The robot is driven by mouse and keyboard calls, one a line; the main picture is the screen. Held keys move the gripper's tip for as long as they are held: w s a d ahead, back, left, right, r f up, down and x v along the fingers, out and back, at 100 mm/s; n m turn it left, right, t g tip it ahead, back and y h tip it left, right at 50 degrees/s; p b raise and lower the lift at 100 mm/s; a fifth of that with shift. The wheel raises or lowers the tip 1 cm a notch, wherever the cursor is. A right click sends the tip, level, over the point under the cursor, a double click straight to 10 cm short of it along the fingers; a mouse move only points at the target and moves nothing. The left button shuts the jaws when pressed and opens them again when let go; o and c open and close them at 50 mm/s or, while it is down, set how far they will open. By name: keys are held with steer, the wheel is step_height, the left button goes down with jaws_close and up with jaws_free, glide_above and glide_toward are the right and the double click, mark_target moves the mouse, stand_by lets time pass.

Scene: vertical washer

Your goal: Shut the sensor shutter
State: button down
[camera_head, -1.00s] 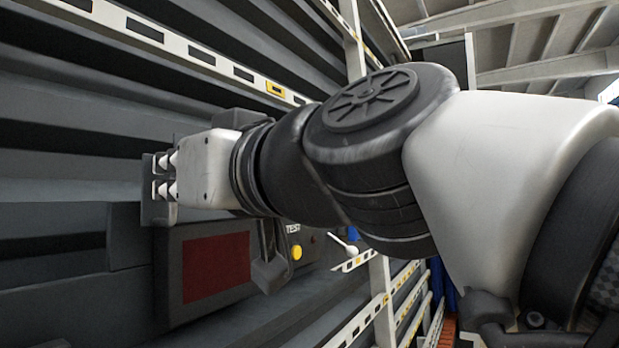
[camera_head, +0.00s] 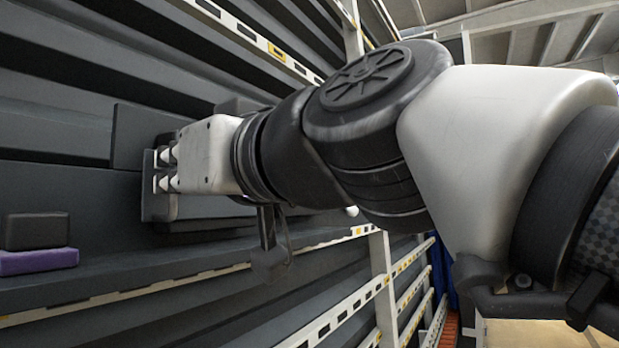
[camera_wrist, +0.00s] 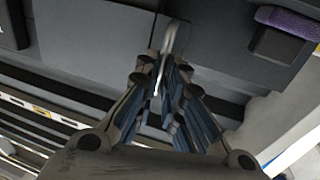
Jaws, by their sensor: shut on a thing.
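A thin, pale metal handle (camera_wrist: 171,38) stands out in front of dark grey panels (camera_wrist: 225,48) in the wrist view. My gripper (camera_wrist: 163,82) is shut on this handle, with its ribbed fingers on either side. In the head view my gripper (camera_head: 160,172) is at the left, close to a grey panel (camera_head: 138,135). The wrist housing hides the handle there. The panel with the handle looks like the sensor shutter, but no label shows. I cannot tell how far the shutter stands from closed.
A dark block (camera_head: 36,231) sits on a purple piece (camera_head: 38,261) on the ledge at left; the purple piece also shows top right in the wrist view (camera_wrist: 288,22). White slotted rails (camera_head: 330,322) run below and behind. Grey slatted shelving fills the background.

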steer(key=shift+w+a+f, duration=0.1)
steer(key=shift+f, duration=0.4)
steer(key=c, duration=2.2)
jaws_free()
steer(key=shift+f, duration=0.1)
steer(key=o, duration=0.5)
steer(key=shift+r, duration=0.2)
steer(key=shift+v, duration=6.2)
steer(key=shift+w, duration=0.1)
